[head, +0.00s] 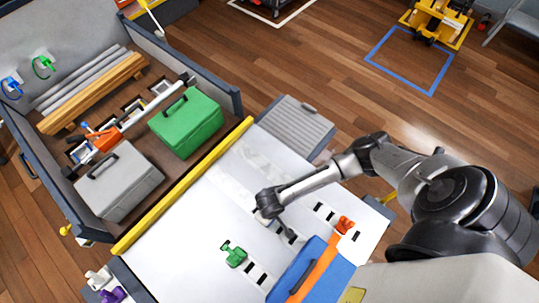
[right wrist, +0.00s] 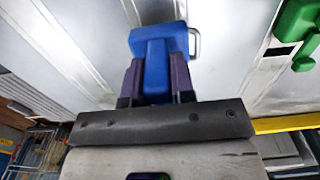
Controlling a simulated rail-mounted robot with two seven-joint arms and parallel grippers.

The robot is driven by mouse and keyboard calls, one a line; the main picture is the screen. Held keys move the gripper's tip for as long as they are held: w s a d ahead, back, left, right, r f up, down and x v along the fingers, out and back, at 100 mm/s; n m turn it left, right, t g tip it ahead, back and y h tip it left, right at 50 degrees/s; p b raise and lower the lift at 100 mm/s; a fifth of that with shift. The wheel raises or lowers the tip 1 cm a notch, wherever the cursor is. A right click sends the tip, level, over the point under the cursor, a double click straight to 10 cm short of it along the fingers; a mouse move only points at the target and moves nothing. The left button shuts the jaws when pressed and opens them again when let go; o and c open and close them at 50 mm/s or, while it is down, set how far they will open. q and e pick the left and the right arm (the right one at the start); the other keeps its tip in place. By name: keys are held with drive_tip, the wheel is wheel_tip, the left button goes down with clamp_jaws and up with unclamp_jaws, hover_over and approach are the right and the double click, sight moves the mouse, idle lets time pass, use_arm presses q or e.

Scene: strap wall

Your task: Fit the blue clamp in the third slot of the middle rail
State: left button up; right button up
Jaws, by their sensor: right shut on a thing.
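The blue clamp (right wrist: 157,43) is held between the two purple fingers of my right gripper (right wrist: 156,72), in the right wrist view. Its wide end points away from the gripper, over the pale panel. In the head view my right forearm reaches over the white panel (head: 185,235); the clamp cannot be made out there. The middle rail's dark slots (head: 291,238) are partly hidden by my wrist. Whether the clamp touches a slot cannot be told. My left gripper is not in view.
A green clamp (head: 234,257) sits on the near row and an orange clamp (head: 344,224) on the far row. A yellow edge (head: 180,190) separates a bin with green (head: 190,125) and grey cases (head: 118,185).

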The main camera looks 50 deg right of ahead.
drive_tip(key=shift+f, duration=0.45)
drive_tip(key=shift+f, duration=0.4)
drive_tip(key=o, duration=0.9)
drive_tip(key=shift+o, duration=0.2)
drive_tip(key=shift+r, duration=0.25)
wheel_tip(320, 180, up, 13)
drive_tip(key=p, duration=0.4)
drive_tip(key=shift+r+p, duration=0.2)
drive_tip(key=shift+p, duration=0.1)
